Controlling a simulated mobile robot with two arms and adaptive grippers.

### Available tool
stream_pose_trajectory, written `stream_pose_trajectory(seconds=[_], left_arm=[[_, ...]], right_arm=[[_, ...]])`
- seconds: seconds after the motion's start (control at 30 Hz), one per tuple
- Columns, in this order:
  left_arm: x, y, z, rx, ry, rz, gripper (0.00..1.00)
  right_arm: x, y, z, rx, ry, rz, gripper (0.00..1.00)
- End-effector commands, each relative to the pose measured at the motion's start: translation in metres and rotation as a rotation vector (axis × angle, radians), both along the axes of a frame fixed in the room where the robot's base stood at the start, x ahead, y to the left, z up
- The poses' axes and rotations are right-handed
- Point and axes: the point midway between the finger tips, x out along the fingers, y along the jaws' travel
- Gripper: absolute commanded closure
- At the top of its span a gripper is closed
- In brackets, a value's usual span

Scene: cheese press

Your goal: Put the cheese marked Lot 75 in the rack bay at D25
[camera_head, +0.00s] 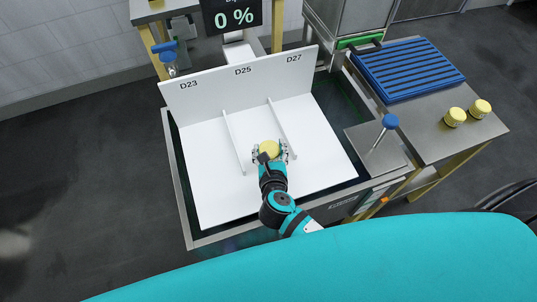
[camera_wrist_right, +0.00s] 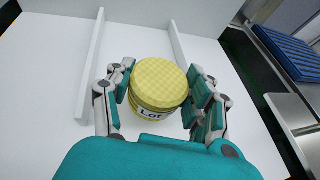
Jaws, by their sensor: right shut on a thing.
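My right gripper (camera_head: 270,152) is shut on a yellow round cheese (camera_head: 269,148). In the right wrist view the cheese (camera_wrist_right: 158,84) sits between the two fingers of the gripper (camera_wrist_right: 160,97). Its white label reads "Lot"; the number is hidden. The white rack (camera_head: 215,185) has a back wall with the labels D23, D25 and D27. Two low dividers, left (camera_head: 233,142) and right (camera_head: 281,128), bound the middle bay under D25 (camera_head: 243,100). The cheese is at the front part of that bay, between the divider lines. I cannot tell whether it touches the floor. My left gripper is not in view.
Two other yellow cheeses (camera_head: 455,117) (camera_head: 480,108) stand on the metal side table at the right. A blue slatted mat (camera_head: 410,70) lies behind them. A blue-knobbed lever (camera_head: 390,122) stands right of the rack. The rack's bays hold nothing else.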

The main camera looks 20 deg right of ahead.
Motion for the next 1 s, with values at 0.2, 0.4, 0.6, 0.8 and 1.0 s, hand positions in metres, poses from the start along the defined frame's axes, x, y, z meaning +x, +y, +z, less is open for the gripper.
stream_pose_trajectory(seconds=[0.2,0.4,0.6,0.8,1.0], left_arm=[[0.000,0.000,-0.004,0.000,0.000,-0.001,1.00],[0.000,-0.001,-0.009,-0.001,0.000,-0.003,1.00],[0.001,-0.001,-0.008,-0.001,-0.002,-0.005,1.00],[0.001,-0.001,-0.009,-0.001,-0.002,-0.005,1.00],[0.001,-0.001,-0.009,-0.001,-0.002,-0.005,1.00]], right_arm=[[0.003,0.002,-0.016,-0.003,0.002,0.002,0.82],[0.003,0.002,-0.036,-0.001,0.001,0.000,0.82],[0.003,0.002,-0.035,-0.001,0.000,0.001,0.82],[0.002,0.002,-0.038,-0.002,0.001,0.001,0.37],[0.002,0.002,-0.038,-0.001,0.001,0.000,0.22]])
